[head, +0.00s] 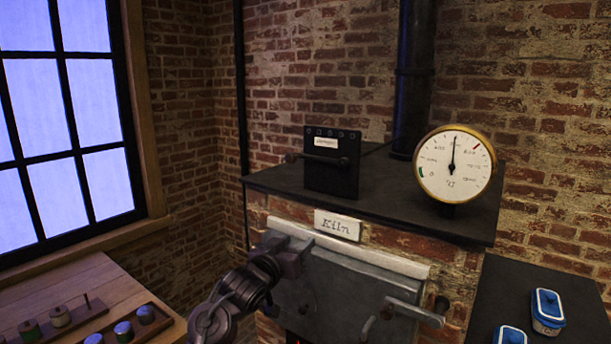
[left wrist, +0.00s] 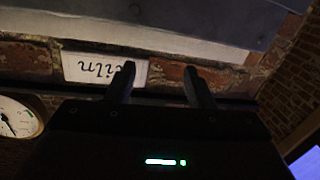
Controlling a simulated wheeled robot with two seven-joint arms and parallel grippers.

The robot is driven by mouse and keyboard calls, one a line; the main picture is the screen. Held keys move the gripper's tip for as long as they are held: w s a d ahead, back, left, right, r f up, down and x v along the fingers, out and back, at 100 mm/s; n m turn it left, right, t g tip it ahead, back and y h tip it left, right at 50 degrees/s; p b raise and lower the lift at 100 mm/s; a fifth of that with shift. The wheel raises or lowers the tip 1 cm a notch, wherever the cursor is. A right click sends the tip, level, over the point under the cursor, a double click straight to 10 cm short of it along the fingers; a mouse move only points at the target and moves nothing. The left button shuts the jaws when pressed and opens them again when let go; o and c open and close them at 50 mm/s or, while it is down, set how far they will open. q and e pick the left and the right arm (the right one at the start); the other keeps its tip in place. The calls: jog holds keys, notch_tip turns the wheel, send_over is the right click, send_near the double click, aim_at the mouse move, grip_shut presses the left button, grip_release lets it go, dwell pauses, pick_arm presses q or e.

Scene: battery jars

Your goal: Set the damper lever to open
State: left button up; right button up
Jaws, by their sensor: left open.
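The damper box (head: 348,180) is a dark upright plate on the kiln top, with a small white label (head: 326,142) whose lettering is too small to read surely. Its damper lever (head: 318,159) is a dark bar lying nearly level across the front, with its knob end at the left. My left gripper (head: 290,252) is in front of the kiln, below and left of the lever and apart from it. In the left wrist view its two fingers (left wrist: 160,72) are spread with nothing between them, in front of the upside-down Kiln sign (left wrist: 105,69). My right gripper is not in view.
A round brass-rimmed gauge (head: 455,165) stands on the kiln top (head: 400,207), right of the box. A dark pipe (head: 413,80) rises behind. A metal handle (head: 415,312) sticks out from the kiln front. A wooden table (head: 70,285) with jars is at left; blue-lidded containers (head: 547,308) sit at right.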

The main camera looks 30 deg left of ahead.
pick_arm(q)
jog(key=w+a+r+t, duration=0.1)
jog(key=a+r+t, duration=0.2)
jog(key=r, duration=0.6)
jog(key=n+t, duration=0.1)
jog(key=t, duration=0.1)
send_near(288, 158)
jog(key=x, duration=0.3)
jog(key=p+x, duration=0.3)
jog(key=x, duration=0.3)
jog(key=shift+w+r, duration=0.1)
jog(key=shift+w, duration=0.15)
jog(key=shift+w+r+p, duration=0.1)
jog(key=shift+w+p, duration=0.35)
jog(key=shift+w, duration=0.25)
jog(key=shift+c, duration=0.5)
grip_shut()
